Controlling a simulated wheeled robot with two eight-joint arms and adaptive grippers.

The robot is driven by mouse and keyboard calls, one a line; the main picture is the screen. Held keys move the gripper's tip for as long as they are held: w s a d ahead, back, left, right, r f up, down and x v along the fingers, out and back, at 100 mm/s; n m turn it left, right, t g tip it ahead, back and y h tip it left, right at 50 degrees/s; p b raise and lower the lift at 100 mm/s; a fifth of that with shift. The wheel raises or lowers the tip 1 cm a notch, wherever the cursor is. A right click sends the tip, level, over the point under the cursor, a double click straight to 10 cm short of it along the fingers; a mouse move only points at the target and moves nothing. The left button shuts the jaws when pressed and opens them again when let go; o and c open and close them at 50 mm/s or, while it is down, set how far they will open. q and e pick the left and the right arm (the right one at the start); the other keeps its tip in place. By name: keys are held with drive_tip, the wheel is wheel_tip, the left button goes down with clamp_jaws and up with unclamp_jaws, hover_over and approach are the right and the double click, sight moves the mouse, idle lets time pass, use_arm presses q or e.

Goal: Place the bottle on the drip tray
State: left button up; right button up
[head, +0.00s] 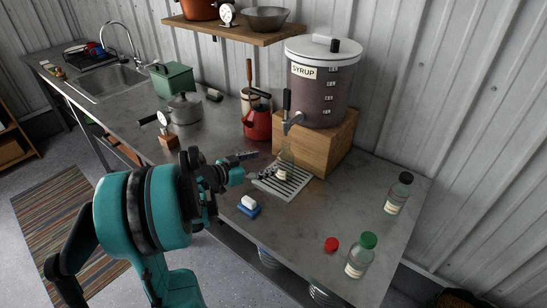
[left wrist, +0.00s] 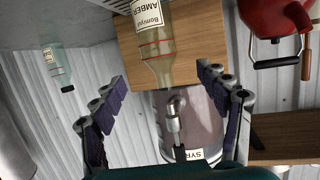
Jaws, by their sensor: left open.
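A clear glass bottle (head: 285,166) with a pale label stands upright on the slatted drip tray (head: 293,190), below the tap of the syrup barrel (head: 320,85). In the left wrist view, which is upside down, the bottle (left wrist: 155,45) shows an "AMBER" label and a red line, and its neck points toward the tap (left wrist: 175,112). My left gripper (head: 262,166) is open beside the bottle at the tray's left side. In the left wrist view its fingers (left wrist: 158,95) are spread wide, with the bottle beyond and between them, apart from both. My right gripper is out of view.
The barrel stands on a wooden block (head: 325,140). A red kettle (head: 257,122) is behind the tray. At right are a black-capped bottle (head: 398,193), a green-capped bottle (head: 361,257) and a red cap (head: 331,245).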

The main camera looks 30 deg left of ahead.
use_arm(q)
drive_tip(key=s+d+n+g, duration=0.1)
drive_tip(key=s+d+g, duration=0.15)
drive_tip(key=d, duration=0.55)
drive_tip(key=s+d+g, duration=0.2)
drive_tip(key=s+d, duration=0.1)
drive_tip(key=d, duration=0.6)
drive_tip(key=s+d+f+n+g+y, duration=0.2)
drive_tip(key=s+d+y, duration=0.2)
drive_tip(key=s, duration=0.9)
drive_tip(key=d, duration=0.3)
drive_tip(key=shift+s+d+f, duration=0.15)
drive_tip(key=shift+s, duration=0.1)
